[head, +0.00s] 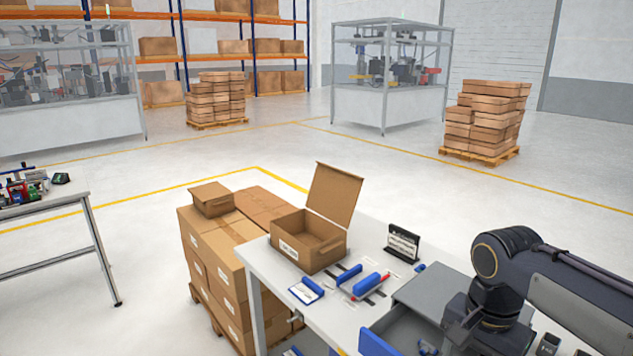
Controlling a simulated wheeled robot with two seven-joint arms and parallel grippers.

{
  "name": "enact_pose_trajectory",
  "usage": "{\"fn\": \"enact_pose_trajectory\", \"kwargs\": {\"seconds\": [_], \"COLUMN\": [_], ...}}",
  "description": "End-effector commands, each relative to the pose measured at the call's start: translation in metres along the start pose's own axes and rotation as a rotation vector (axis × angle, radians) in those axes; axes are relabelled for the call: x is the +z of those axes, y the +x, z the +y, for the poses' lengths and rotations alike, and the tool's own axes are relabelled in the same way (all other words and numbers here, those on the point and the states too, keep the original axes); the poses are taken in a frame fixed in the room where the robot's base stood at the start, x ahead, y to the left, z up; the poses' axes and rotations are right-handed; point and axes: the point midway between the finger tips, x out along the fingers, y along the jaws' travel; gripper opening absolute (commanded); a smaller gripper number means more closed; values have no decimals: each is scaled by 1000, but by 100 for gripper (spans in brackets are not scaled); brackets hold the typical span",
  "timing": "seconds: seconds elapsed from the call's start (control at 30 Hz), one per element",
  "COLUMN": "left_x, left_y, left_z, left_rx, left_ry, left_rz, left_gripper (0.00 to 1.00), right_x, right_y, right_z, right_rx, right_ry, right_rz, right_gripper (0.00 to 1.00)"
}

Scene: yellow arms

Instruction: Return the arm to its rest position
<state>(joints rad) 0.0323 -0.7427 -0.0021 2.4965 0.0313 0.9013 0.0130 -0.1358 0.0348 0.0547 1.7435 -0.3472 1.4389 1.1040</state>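A dark arm (560,285), which I take to be my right arm, comes in from the right edge of the head view. It bends at a thick round joint (492,255) and goes down over the front right of the grey workbench (268,268). The dark parts at its lower end hang over a grey drawer or tray unit (425,292). I cannot make out any fingertips there, nor whether anything is held. My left arm and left gripper do not show.
On the bench are an open cardboard box (308,240), blue-handled tools (368,285), a blue-and-white item (306,290) and a black card stand (402,243). Stacked cartons (225,270) stand left of the bench. A second table (50,205) is far left.

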Motion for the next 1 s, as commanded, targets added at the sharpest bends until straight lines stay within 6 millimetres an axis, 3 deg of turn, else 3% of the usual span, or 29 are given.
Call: {"fn": "enact_pose_trajectory", "kwargs": {"seconds": [0.47,0.8,1.0], "left_x": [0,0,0], "left_y": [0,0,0], "left_z": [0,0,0], "left_rx": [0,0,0], "left_ry": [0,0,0], "left_rz": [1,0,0], "left_gripper": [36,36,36], "right_x": [38,96,114], "right_y": [12,46,61], "right_z": [43,78,82], "right_rx": [-204,-464,-535], "right_ry": [-256,-566,-672], "right_rz": [13,175,274], "right_gripper": [61,61,61]}}
